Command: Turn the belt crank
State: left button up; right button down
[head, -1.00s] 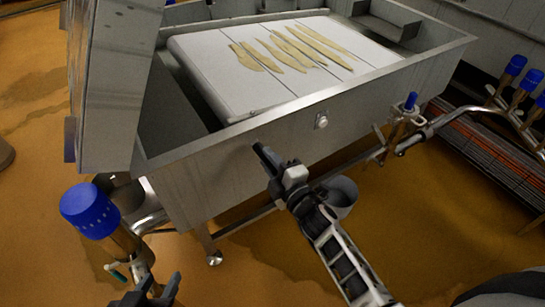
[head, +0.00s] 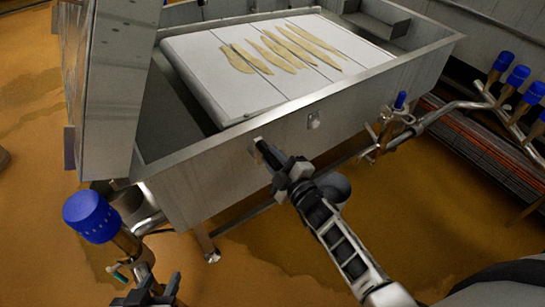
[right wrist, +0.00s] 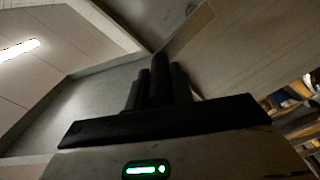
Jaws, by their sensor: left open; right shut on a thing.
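The belt crank (head: 257,144) shows only as a small pale piece at the front wall of the steel vat, at my right gripper's tips in the head view; the gripper hides most of it. My right gripper (head: 270,157) is shut on its handle. In the right wrist view a dark upright cylinder, apparently the handle (right wrist: 160,72), stands between the fingers, with a pale flat bar (right wrist: 188,32) beyond. The white belt (head: 222,80) lies inside the vat with several yellowish strips on it. My left gripper (head: 147,294) is open and empty, low at the bottom left.
The steel vat (head: 215,164) has a square fitting (head: 313,120) on its front wall. A blue-capped valve (head: 92,214) stands near my left gripper. Pipes with blue-topped valves (head: 517,76) run at the right.

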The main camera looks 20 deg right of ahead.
jog(key=shift+w+d+r, duration=0.1)
jog(key=shift+d+r, duration=0.05)
jog(key=c, duration=1.2)
grip_release()
jog(key=v, duration=1.6)
